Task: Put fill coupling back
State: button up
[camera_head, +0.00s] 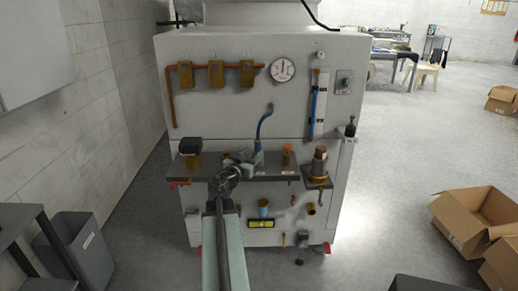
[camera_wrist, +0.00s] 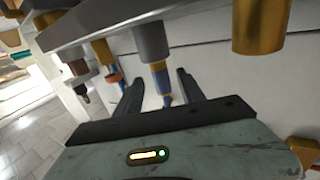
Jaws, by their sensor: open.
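The fill coupling appears to be the grey fitting with a blue hose (camera_head: 264,128) that rises from the shelf and bends up to the panel. In the wrist view, which looks upside down, a grey cylinder (camera_wrist: 151,42) with a blue end stands against the shelf (camera_wrist: 60,37). My gripper (camera_head: 246,160) is at the shelf, beside the foot of the hose. In the wrist view, my gripper (camera_wrist: 157,82) is open, with one dark finger on each side of the blue end. Whether either finger touches it cannot be told.
An orange-topped fitting (camera_head: 287,155) stands to the right on the shelf (camera_head: 225,168), and a brass cylinder (camera_wrist: 262,22) is close on the other side. A large metal cylinder (camera_head: 320,160) stands at the right end. Cardboard boxes (camera_head: 475,220) lie on the floor at right.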

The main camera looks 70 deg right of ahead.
jog(key=a, duration=0.4)
jog(key=shift+w+a, duration=0.1)
jog(key=shift+w, duration=0.15)
dwell(1.2)
